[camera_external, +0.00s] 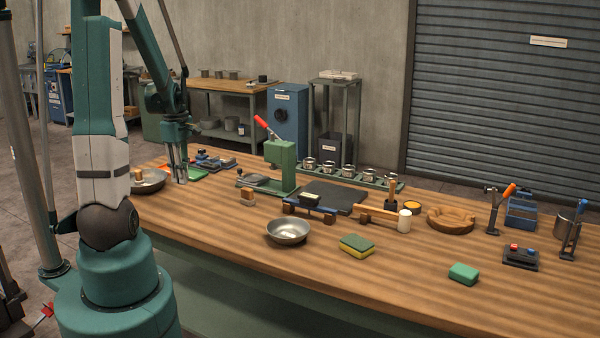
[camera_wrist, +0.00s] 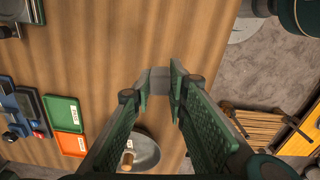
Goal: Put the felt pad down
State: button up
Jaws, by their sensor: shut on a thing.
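My gripper (camera_external: 180,178) hangs fingers-down over the far left part of the bench, just right of a metal bowl. In the wrist view its two green fingers (camera_wrist: 161,86) are shut on a small flat grey piece, the felt pad (camera_wrist: 159,79), which shows between the fingertips. Its underside is hidden, and I cannot tell how high it is above the wood. In the external view the pad is too small to make out.
A metal bowl (camera_external: 152,186) with a wooden-handled tool stands close by; it also shows in the wrist view (camera_wrist: 145,158). An orange tray (camera_wrist: 62,110) and a green tray (camera_wrist: 72,139) lie to its left there. A green press (camera_external: 282,165) stands farther right. Bare wood surrounds the fingertips.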

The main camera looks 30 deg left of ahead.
jog(key=w+a+r, duration=0.1)
jog(key=w+a, duration=0.3)
jog(key=a, duration=0.7)
jog(key=m+p, duration=0.1)
jog(key=m, duration=0.1)
send_over(145, 182)
jog(key=s+d, duration=0.2)
jog(key=d, duration=0.3)
jog(key=shift+w+r, duration=0.2)
jog(key=shift+r, duration=0.15)
jog(key=shift+f, duration=0.1)
jog(key=shift+d+f, duration=0.1)
jog(key=shift+f, duration=2.95)
jog(key=shift+f, duration=1.85)
jog(key=shift+f+b, duration=0.15)
jog(key=shift+b, duration=0.15)
jog(key=o, duration=0.8)
jog(key=shift+c, duration=0.2)
